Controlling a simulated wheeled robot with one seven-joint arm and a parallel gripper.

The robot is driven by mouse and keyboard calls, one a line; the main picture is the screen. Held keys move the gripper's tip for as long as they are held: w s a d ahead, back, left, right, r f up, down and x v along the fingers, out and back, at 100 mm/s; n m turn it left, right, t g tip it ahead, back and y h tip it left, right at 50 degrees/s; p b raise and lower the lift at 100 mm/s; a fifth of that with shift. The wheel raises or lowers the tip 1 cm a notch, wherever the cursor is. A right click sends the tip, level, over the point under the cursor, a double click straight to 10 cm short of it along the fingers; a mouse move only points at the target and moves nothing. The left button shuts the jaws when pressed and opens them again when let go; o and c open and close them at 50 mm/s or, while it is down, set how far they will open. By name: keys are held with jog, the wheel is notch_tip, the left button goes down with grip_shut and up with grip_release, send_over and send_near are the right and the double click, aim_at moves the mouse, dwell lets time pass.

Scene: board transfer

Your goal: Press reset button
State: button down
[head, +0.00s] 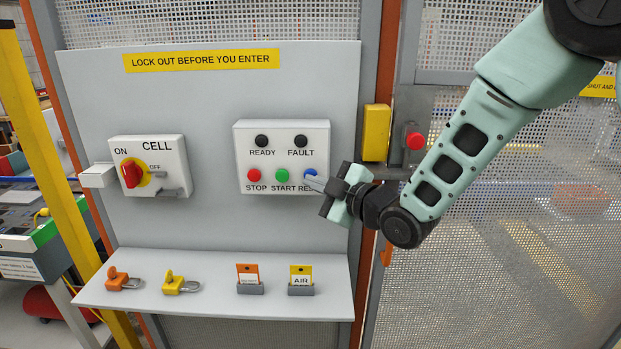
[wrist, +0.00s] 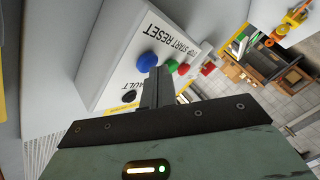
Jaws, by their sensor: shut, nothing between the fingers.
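The blue reset button (head: 310,174) is at the lower right of the grey control box (head: 283,135), right of a green start button (head: 282,175) and a red stop button (head: 254,175). Its label is partly hidden by my gripper. My gripper (head: 312,184) is shut and empty, with its fingertips just below the blue button in the head view. In the wrist view the shut fingertips (wrist: 158,72) lie right beside the blue button (wrist: 147,62) and slightly overlap its edge. I cannot tell whether they touch it.
A red rotary switch (head: 132,174) is on the panel's left. A shelf (head: 215,306) below holds two padlocks and two tags. A yellow box (head: 376,133) and a red button (head: 415,140) sit by the post on the right. The panel between switch and control box is clear.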

jog(key=shift+s+b, duration=0.45)
jog(key=shift+s, duration=0.35)
jog(key=s+b, duration=0.2)
jog(key=s, duration=0.3)
jog(key=shift+a, duration=0.1)
dwell(0.5)
jog(key=s+d+f+m+g+h, duration=0.2)
jog(key=s+d+m+g+h, duration=0.1)
jog(key=s, duration=0.6)
jog(key=s+d+f+m+g+h, duration=0.3)
jog(key=s+d+m+g+h, duration=0.1)
jog(key=s, duration=0.6)
jog(key=s+d+f+m+g+h, duration=0.3)
jog(key=s+d+m+g+h, duration=0.1)
jog(key=s, duration=0.5)
jog(key=shift+s+d+g, duration=0.3)
jog(key=shift+d+g, duration=0.4)
jog(key=shift+d, duration=0.1)
